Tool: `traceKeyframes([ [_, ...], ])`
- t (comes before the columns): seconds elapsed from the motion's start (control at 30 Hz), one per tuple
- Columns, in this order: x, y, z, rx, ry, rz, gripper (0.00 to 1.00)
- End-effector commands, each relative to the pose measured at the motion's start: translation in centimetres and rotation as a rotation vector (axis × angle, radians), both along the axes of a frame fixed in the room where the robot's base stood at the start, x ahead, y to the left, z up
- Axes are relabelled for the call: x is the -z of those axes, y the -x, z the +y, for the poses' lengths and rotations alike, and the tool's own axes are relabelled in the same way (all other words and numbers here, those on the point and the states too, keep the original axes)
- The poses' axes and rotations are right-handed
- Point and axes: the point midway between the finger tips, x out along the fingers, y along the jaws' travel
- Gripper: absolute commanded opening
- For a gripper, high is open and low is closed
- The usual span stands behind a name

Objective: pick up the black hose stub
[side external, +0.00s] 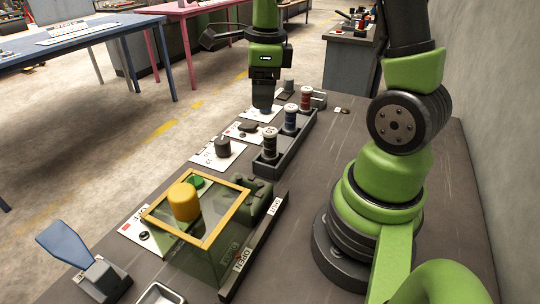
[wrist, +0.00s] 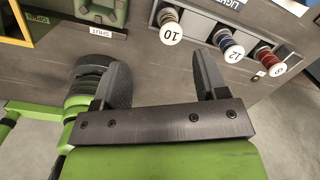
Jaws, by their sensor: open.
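I cannot tell for sure which thing is the black hose stub. A small dark piece (side external: 346,111) lies beside a white tag (side external: 337,109) on the bench, right of the spool rack in the side view. It is too small to make out clearly. My gripper (side external: 263,103) points down over a white card (side external: 262,115) on the bench's far left side, left of that piece and apart from it. In the wrist view my gripper (wrist: 164,78) has its two dark fingers wide apart, with only grey bench between them.
A dark rack (side external: 296,147) holds three spools; their numbered tops show in the wrist view (wrist: 170,28). A dark upright cylinder (side external: 223,146) stands on a card. A yellow-framed clear box (side external: 205,243) and a blue paddle (side external: 68,246) are nearer. Bare bench lies right of the rack.

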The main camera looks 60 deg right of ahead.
Motion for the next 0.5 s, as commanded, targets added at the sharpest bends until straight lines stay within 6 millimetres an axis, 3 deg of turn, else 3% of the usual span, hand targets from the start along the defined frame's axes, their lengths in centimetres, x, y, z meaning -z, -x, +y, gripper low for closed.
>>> traceKeyframes([
  [0.1,2.2,-0.1,-1.5,0.217,-0.02,0.055,0.67],
  [0.2,3.1,0.0,-2.0,0.312,-0.026,0.076,0.67],
  [0.5,7.3,0.1,-2.1,0.342,-0.029,0.083,0.67],
])
